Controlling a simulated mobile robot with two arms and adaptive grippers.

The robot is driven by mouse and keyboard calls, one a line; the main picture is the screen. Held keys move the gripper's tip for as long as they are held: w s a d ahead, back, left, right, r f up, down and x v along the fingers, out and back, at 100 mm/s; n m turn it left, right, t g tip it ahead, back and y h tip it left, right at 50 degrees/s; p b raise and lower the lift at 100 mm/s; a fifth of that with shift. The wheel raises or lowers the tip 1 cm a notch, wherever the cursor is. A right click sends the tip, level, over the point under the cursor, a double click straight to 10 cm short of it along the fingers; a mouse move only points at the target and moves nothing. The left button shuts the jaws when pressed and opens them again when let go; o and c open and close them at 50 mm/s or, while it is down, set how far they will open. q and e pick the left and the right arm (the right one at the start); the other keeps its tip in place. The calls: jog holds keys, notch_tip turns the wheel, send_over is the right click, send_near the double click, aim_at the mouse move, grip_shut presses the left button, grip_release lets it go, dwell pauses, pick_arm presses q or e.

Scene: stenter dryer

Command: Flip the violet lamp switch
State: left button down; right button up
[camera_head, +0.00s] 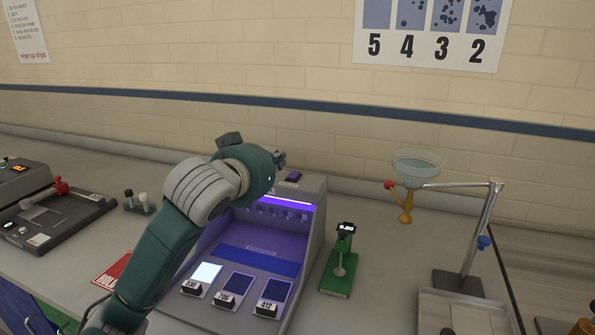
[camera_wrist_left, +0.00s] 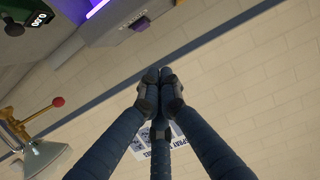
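The violet lamp tube (camera_head: 285,200) under the cabinet's top edge is glowing. My left gripper (camera_head: 281,159) is above the cabinet top, just left of and above the switch in the head view, and appears apart from it. In the left wrist view its fingertips (camera_wrist_left: 158,76) are together with nothing between them. My right gripper is not in view.
Three numbered panels (camera_head: 237,284) lie in the cabinet's front. A green stand with a small display (camera_head: 340,272) is to its right, then a funnel (camera_head: 417,166) on a metal stand. The brick wall (camera_head: 330,110) is close behind.

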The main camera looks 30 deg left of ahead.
pick_arm(q)
jog(key=s+r, duration=0.1)
jog(key=p, duration=0.3)
send_over(291, 176)
notch_tip(291, 176, down, 2)
jog(key=shift+s+f, duration=0.1)
jog(key=shift+s, duration=0.05)
jog(key=f, duration=0.2)
jog(key=shift+w+f, duration=0.25)
jog(key=shift+f, duration=0.1)
jog(key=shift+s+f, duration=0.15)
jog(key=shift+f, duration=0.6)
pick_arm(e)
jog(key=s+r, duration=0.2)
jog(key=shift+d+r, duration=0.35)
